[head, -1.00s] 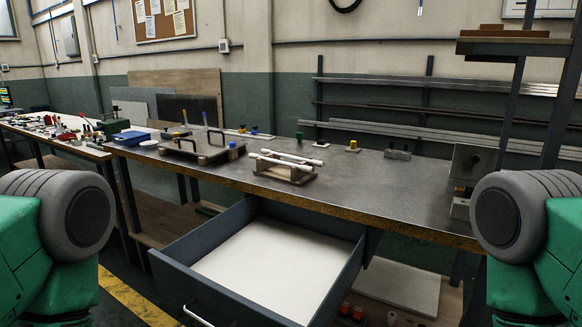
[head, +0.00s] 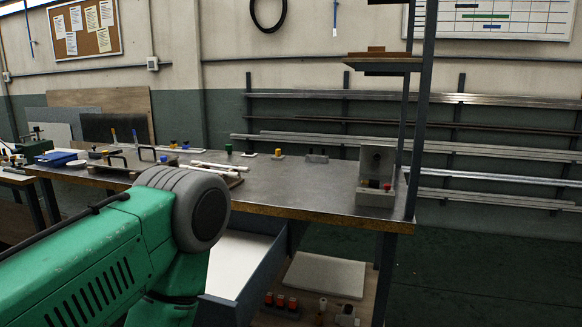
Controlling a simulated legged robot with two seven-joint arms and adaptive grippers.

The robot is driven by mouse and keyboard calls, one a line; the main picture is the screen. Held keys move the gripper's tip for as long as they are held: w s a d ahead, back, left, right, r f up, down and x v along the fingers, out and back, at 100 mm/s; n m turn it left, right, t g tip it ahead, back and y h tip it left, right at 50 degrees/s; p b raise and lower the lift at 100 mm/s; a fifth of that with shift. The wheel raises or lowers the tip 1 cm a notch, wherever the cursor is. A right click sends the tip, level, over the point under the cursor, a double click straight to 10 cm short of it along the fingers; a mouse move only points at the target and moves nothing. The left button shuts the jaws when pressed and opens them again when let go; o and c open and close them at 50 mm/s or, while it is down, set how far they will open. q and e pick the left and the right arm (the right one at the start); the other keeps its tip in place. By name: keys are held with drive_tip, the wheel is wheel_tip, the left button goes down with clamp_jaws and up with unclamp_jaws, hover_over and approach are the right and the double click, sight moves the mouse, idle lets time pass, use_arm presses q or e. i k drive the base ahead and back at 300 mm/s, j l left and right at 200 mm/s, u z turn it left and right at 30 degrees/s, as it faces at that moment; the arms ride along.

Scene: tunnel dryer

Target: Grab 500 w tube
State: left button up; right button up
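Two slim white tubes (head: 222,167) lie on a low wooden rack on the workbench, left of centre. My green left arm with its grey joint stands in front of them and hides part of the rack. I cannot read any wattage marking, so I cannot tell which tube is the 500 W one. Neither of my grippers shows in the head view. My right arm is out of view too.
The grey-topped workbench (head: 300,188) carries a control box (head: 376,178) at its right end and small coloured parts behind. An open drawer (head: 262,287) juts out below. A lower shelf holds a pale board (head: 325,274). The bench's middle is clear.

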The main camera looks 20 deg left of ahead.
sight(241, 169)
drive_tip(key=j+z, duration=0.3)
drive_tip(key=j, duration=0.3)
drive_tip(key=j+z, duration=0.3)
drive_tip(key=j, duration=0.3)
drive_tip(key=k+j+z, duration=0.1)
drive_tip(key=j+z, duration=0.2)
drive_tip(key=j, duration=0.3)
